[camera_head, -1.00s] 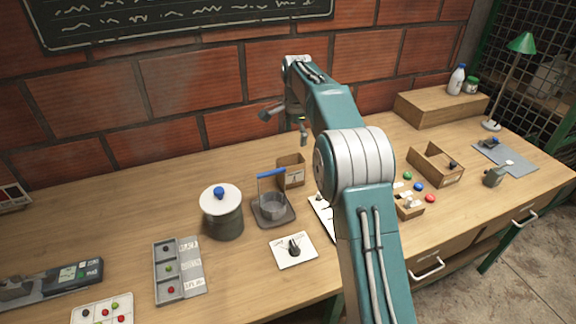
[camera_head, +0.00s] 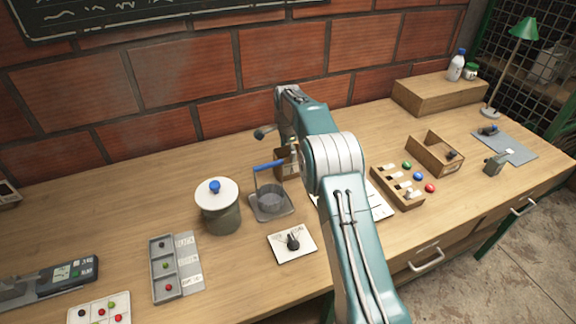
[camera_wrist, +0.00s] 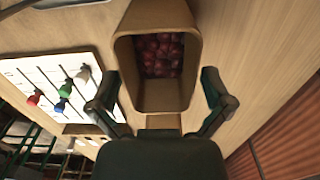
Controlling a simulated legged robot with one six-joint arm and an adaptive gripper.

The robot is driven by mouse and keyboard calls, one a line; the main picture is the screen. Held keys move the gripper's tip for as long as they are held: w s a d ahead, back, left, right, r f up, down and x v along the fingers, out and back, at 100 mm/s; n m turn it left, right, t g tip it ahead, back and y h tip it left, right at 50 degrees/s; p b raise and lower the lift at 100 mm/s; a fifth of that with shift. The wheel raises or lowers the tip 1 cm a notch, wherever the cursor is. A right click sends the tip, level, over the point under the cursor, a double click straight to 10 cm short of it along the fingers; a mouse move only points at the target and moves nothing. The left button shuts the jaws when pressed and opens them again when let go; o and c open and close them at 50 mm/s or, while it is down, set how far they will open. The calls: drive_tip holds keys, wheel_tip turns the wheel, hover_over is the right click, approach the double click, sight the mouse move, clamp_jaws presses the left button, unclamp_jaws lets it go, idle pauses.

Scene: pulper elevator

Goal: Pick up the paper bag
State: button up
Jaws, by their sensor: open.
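The paper bag (camera_wrist: 159,97) is a brown, open-topped bag with dark red berry-like pieces inside. In the wrist view it stands at the top centre, between the two fingers of my gripper (camera_wrist: 162,103). The fingers are spread on either side of it, with a gap visible on each side. In the head view the bag (camera_head: 281,163) shows only in part behind my arm and gripper (camera_head: 278,143), on the table behind the glass cup stand.
A glass cup on a stand (camera_head: 270,203) with a blue bar and a white-lidded pot (camera_head: 218,209) are close by on the left. The brick wall (camera_head: 190,100) is behind.

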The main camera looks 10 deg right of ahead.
wheel_tip(320, 180, down, 2)
drive_tip(key=shift+f, duration=0.15)
drive_tip(key=c, duration=1)
